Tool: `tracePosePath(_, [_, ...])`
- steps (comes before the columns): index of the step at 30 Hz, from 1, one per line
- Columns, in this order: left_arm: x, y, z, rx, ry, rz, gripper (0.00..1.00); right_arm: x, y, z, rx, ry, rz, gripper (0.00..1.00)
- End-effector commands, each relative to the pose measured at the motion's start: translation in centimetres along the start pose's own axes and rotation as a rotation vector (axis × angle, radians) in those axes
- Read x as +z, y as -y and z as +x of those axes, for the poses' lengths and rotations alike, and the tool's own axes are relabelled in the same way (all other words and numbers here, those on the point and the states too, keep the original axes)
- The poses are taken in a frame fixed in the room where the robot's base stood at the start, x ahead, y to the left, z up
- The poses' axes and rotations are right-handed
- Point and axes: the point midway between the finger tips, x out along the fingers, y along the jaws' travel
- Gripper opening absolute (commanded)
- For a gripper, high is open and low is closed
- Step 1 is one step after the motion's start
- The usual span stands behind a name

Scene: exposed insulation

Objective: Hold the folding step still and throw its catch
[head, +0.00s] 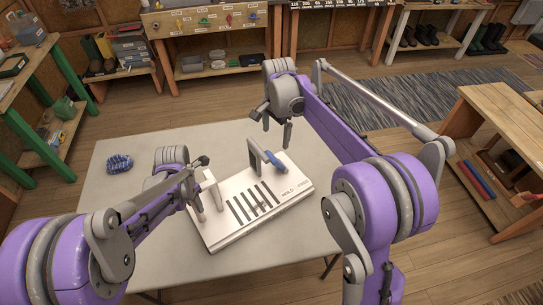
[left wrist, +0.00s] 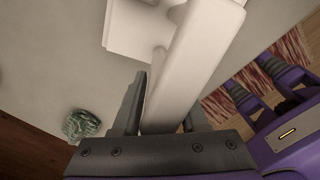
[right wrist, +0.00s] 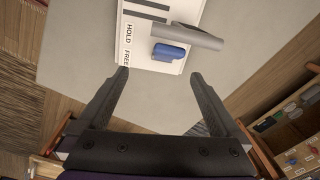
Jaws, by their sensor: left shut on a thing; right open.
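The folding step (head: 240,232) is a white board with dark slots and the words HOLD and FREE, lying on the table. A white upright handle (head: 211,188) stands at its left end. My left gripper (head: 202,172) is shut on this handle; the left wrist view shows the white bar (left wrist: 178,75) between its fingers. A grey bar (head: 254,158) with a blue grip (head: 275,161), seemingly the catch, stands at the board's far edge. The blue grip (right wrist: 169,52) lies just beyond the fingertips in the right wrist view. My right gripper (head: 277,132) is open and empty above it.
A green-legged shelf (head: 62,120) stands left and a wooden bench (head: 500,120) right, both off the table.

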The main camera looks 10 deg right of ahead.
Motion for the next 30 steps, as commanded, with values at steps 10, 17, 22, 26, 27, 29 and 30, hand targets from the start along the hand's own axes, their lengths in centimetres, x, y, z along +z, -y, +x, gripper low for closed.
tracePosePath(10, [0.0, -0.1, 0.0, 0.001, 0.000, -0.003, 0.00, -0.7, 2.7, 3.0, 0.058, 0.023, 0.135, 1.00])
tracePosePath(17, [0.0, -0.1, 0.0, 0.001, 0.000, -0.003, 0.00, -0.6, 2.5, 6.2, 0.059, 0.023, 0.138, 1.00])
tracePosePath(22, [0.0, 0.0, 0.0, 0.001, 0.000, -0.002, 0.00, -0.5, 2.4, 9.7, 0.059, 0.023, 0.137, 1.00])
tracePosePath(26, [0.0, 0.0, 0.0, 0.001, 0.000, -0.002, 0.00, -0.5, 2.2, 12.0, 0.059, 0.023, 0.137, 1.00])
tracePosePath(27, [0.0, 0.0, 0.0, 0.001, 0.000, -0.002, 0.00, -0.5, 2.2, 12.6, 0.059, 0.023, 0.137, 1.00])
tracePosePath(29, [0.0, 0.0, 0.0, 0.000, 0.000, -0.002, 0.00, -0.5, 2.1, 13.3, 0.059, 0.023, 0.137, 1.00])
tracePosePath(30, [0.0, 0.0, 0.0, 0.000, 0.000, -0.003, 0.00, -0.4, 2.1, 13.7, 0.059, 0.023, 0.137, 1.00])
